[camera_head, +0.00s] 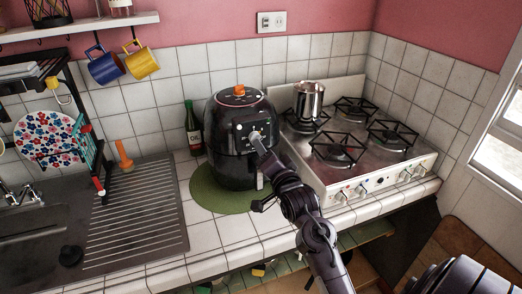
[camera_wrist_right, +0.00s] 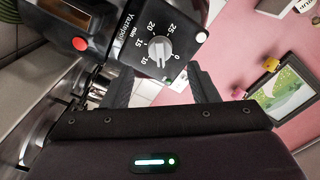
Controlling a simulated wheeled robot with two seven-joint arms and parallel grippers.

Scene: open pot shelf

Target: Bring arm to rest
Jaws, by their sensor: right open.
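The black air fryer (camera_head: 231,118) stands on a round green mat (camera_head: 212,197) on the tiled counter. My right arm reaches in from the lower right, and its gripper (camera_head: 257,140) is at the fryer's front, by the control panel. In the right wrist view the open fingers of this gripper (camera_wrist_right: 160,80) stand apart, with the grey timer dial (camera_wrist_right: 160,50) above the gap between their tips. The dial is on a panel marked with minutes. I cannot tell whether a finger touches it. My left gripper is not in view.
A gas stove (camera_head: 350,140) with a metal pot (camera_head: 309,100) stands right of the fryer. A green bottle (camera_head: 193,130) is close on its left. The drainer (camera_head: 135,215) and sink lie further left. Blue (camera_head: 104,67) and yellow (camera_head: 141,63) mugs hang above.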

